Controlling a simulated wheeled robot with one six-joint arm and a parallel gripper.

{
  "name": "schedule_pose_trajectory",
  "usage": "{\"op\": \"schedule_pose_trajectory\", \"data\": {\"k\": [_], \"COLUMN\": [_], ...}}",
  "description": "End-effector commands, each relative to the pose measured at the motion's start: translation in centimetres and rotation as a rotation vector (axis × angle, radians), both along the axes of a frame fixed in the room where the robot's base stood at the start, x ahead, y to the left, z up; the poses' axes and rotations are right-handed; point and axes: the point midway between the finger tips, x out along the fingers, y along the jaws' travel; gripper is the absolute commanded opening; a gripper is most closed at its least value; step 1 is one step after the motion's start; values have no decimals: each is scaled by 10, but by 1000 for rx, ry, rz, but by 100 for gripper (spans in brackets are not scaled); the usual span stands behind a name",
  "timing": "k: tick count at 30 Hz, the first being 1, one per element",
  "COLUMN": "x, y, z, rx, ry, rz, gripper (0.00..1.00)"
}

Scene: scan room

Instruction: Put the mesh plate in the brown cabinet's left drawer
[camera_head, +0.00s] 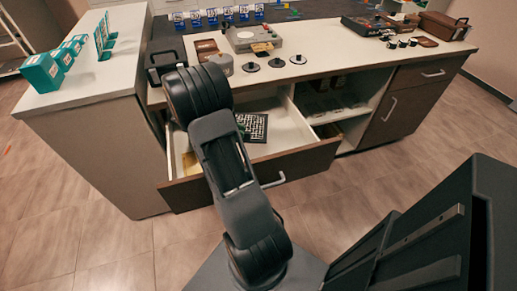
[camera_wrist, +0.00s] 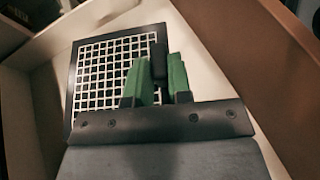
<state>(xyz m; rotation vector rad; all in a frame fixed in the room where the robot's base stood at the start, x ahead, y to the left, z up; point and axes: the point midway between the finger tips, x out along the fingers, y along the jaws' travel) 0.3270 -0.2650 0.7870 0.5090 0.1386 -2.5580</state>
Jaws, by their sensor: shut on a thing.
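The mesh plate (camera_head: 256,130) has a black frame and a pale grid. It shows inside the open left drawer (camera_head: 300,163) of the brown cabinet, and in the wrist view the plate (camera_wrist: 98,72) lies over the drawer's pale interior. My gripper (camera_wrist: 160,72) has green fingers, shut on a black upright part at the plate's right edge. I cannot tell if the plate rests on the drawer floor or hangs just above it. My arm hides part of the drawer in the head view.
The drawer's brown front is pulled out over the floor. A yellowish thing (camera_head: 191,164) shows at the drawer's left. The countertop (camera_head: 330,62) above holds a grey device (camera_head: 258,38), black discs and a brown case (camera_head: 440,26). Beside the drawer is an open shelf (camera_head: 340,117).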

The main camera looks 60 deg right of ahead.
Motion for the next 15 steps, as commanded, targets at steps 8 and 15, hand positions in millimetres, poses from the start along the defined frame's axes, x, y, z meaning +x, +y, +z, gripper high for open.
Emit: {"op": "schedule_pose_trajectory", "data": {"k": [8,15], "x": [-46,-62], "y": [-45,-62], "z": [-40,-67], "rx": [2,1], "ry": [4,0], "rz": [-2,0], "gripper": [0,0]}}
